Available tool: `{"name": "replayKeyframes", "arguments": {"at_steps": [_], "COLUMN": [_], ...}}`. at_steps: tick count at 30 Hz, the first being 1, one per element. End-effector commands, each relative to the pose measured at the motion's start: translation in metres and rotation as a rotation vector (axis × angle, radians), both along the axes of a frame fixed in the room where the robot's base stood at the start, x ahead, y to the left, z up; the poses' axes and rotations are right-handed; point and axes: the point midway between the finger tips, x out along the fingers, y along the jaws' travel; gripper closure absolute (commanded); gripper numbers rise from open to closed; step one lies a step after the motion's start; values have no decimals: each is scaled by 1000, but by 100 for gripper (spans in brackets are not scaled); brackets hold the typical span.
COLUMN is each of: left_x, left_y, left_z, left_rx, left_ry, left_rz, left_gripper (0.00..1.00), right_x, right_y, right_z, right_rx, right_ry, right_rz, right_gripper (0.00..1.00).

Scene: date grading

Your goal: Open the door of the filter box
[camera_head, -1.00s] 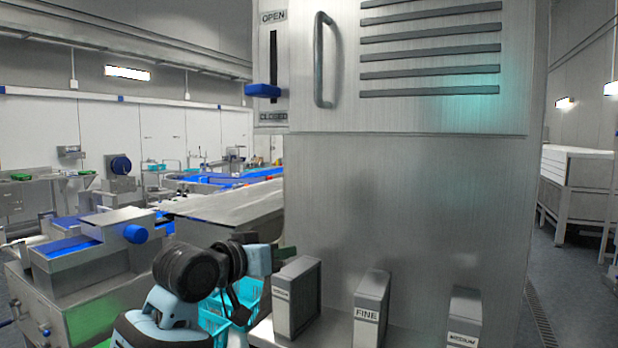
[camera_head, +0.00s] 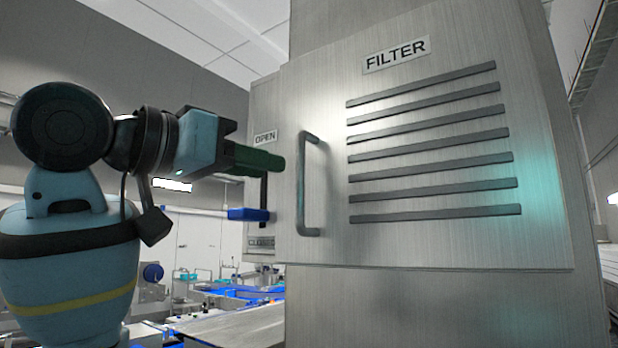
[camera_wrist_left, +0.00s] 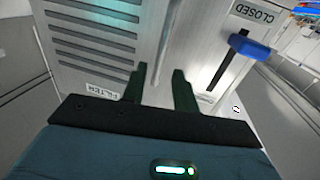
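The filter box door (camera_head: 430,235) is a steel panel with dark slats and a FILTER label; it looks shut. Its upright bar handle (camera_head: 303,190) is at the door's left side. A blue latch knob (camera_head: 248,214) sits low in its slot, near the CLOSED label; the wrist view shows the knob (camera_wrist_left: 249,46) there too. My left gripper (camera_head: 275,162) is just left of the handle's upper part. In the wrist view, its green fingers (camera_wrist_left: 158,72) are apart and empty, with the handle (camera_wrist_left: 165,45) ahead, lined up between them. Contact cannot be told. My right gripper is out of view.
The steel housing (camera_head: 440,305) continues below the door. A conveyor and blue-trimmed equipment (camera_head: 235,295) stand in the background at lower left.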

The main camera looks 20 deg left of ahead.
Motion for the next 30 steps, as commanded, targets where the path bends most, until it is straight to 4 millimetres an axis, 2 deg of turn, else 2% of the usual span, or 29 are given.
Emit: {"name": "replayKeyframes", "arguments": {"at_steps": [8,21,30], "left_x": [11,61,68], "left_y": [-6,-36,-41], "left_z": [-2,-1,-1], "left_rx": [1,-1,0], "left_ry": [5,3,1], "left_rz": [0,-1,1], "left_gripper": [71,71,71], "right_x": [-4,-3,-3], "right_y": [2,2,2], "right_z": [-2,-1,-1], "right_rx": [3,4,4], "right_ry": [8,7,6], "right_rz": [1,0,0], "right_gripper": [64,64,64]}}
